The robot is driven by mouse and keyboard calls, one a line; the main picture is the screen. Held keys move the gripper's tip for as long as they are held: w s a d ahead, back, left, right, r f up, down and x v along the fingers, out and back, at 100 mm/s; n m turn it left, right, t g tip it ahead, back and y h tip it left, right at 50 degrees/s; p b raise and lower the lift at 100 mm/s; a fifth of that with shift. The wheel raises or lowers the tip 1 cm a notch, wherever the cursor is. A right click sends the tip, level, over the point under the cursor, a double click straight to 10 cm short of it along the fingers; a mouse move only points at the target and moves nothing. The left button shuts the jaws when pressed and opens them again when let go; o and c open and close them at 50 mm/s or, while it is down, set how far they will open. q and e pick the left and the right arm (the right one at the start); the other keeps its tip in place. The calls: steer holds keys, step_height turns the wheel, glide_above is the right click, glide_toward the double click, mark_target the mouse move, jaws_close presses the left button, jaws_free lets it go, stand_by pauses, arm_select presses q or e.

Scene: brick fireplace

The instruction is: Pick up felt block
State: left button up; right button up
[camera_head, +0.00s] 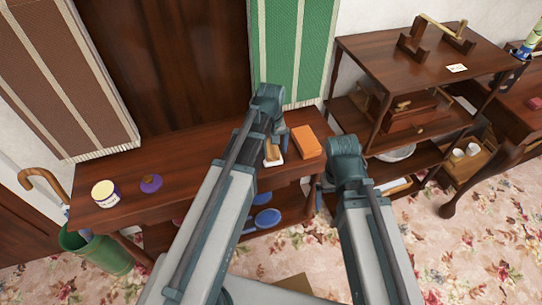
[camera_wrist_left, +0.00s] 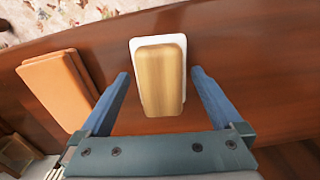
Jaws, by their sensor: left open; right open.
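The felt block (camera_head: 273,156) has a pale wooden back on a white base and lies on the dark wooden table (camera_head: 205,147). In the left wrist view the felt block (camera_wrist_left: 160,72) sits between the two blue fingers of my left gripper (camera_wrist_left: 160,84), with a gap on each side. My left gripper (camera_head: 274,141) is open above the block and its arm partly hides it in the head view. My right gripper (camera_head: 322,186) is open and empty near the table's front edge at the right, its fingers mostly hidden by its arm.
A flat orange object (camera_head: 306,141) lies close to the right of the block. A purple item (camera_head: 151,184) and a white tub (camera_head: 104,193) stand at the table's left. Blue round items (camera_head: 267,218) lie on the lower shelf. A wooden shelf unit (camera_head: 390,50) stands at the right.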

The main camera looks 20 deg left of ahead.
arm_select(q)
steer(key=shift+s, duration=0.1)
steer(key=c, duration=1.2)
arm_select(e)
steer(key=shift+s, duration=0.1)
arm_select(q)
steer(key=shift+r, duration=0.15)
arm_select(e)
steer(key=shift+r, duration=0.15)
